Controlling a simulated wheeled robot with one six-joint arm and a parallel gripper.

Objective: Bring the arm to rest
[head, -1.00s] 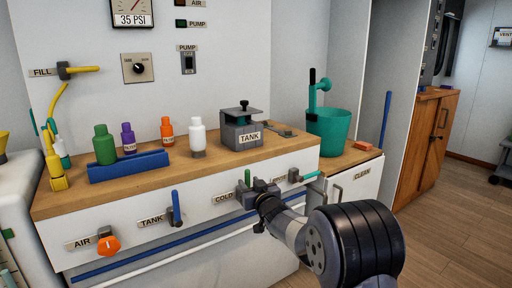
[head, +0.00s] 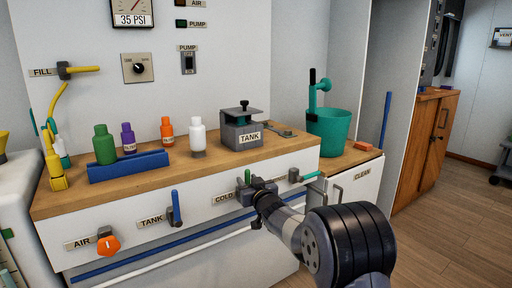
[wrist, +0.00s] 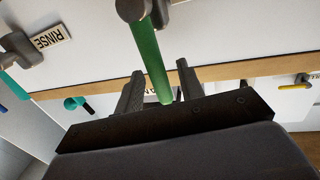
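My gripper (head: 258,187) is at the white counter front, close to the green lever (head: 247,176) beside the COLD label (head: 223,198). In the wrist view my gripper (wrist: 158,82) has its two dark fingers spread apart. The green lever (wrist: 150,55) shows between them, with a gap visible on each side. Whether a finger touches the lever cannot be told. Nothing is held. The lever's lower end and valve body are partly hidden by my gripper in the head view.
A blue lever (head: 176,208) by TANK, an orange knob (head: 108,245) by AIR and a teal lever (head: 310,175) by RINSE line the counter front. Blue (head: 140,259) and white rails run below. Bottles, a grey clamp box (head: 242,131) and a teal bucket (head: 328,131) stand above.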

